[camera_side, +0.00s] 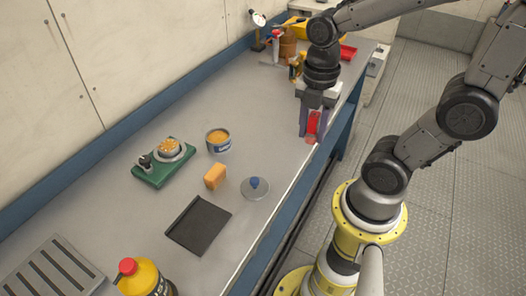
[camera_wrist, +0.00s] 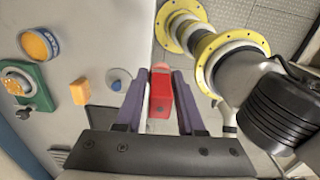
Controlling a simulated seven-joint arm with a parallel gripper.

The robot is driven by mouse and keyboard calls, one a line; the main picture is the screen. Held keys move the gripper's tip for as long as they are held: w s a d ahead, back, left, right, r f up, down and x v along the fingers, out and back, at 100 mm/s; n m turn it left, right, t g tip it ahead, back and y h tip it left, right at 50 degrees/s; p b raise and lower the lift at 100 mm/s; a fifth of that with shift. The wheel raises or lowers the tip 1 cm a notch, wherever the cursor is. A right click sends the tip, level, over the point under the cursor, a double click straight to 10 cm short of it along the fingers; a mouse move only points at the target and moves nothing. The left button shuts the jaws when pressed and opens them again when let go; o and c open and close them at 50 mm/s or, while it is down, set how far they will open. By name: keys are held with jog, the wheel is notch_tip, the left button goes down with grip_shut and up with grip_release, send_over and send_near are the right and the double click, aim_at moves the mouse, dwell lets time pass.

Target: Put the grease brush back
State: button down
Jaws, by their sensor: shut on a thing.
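My gripper (camera_side: 313,124) is shut on a red block-like thing with a pale pinkish end, at the right front edge of the bench. In the wrist view the red thing (camera_wrist: 159,98) sits between the two purple fingers of my gripper (camera_wrist: 160,90). It may be the grease brush, but I make out no bristles. An open tin (camera_side: 218,141) with yellow-orange contents stands mid-bench, left of my gripper. A round grey lid with a blue knob (camera_side: 255,188) lies nearer the front edge. I cannot tell whether the red thing touches the bench.
An orange block (camera_side: 214,176), a dark flat plate (camera_side: 198,225) and a green-based device (camera_side: 165,162) lie mid-bench. A yellow bottle (camera_side: 143,278) and slotted grey tray (camera_side: 50,273) are at the near end. A gauge stand (camera_side: 257,30) and brown pot (camera_side: 287,43) crowd the far end.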

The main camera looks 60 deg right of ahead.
jog(key=shift+d+r, duration=0.2)
jog(key=shift+r, duration=0.1)
jog(key=shift+w+d+f, duration=0.1)
jog(key=shift+w+f, duration=0.05)
jog(key=shift+w, duration=0.25)
jog(key=w+d+f, duration=0.1)
jog(key=w+f, duration=0.3)
jog(key=w, duration=0.4)
send_over(263, 152)
jog(key=f, duration=0.5)
jog(key=shift+s, duration=0.25)
jog(key=shift+w+f, duration=0.15)
jog(key=shift+f, duration=0.05)
jog(key=shift+w+f, duration=0.1)
jog(key=shift+f, duration=1.5)
jog(key=shift+f, duration=0.15)
jog(key=c, duration=0.5)
grip_release()
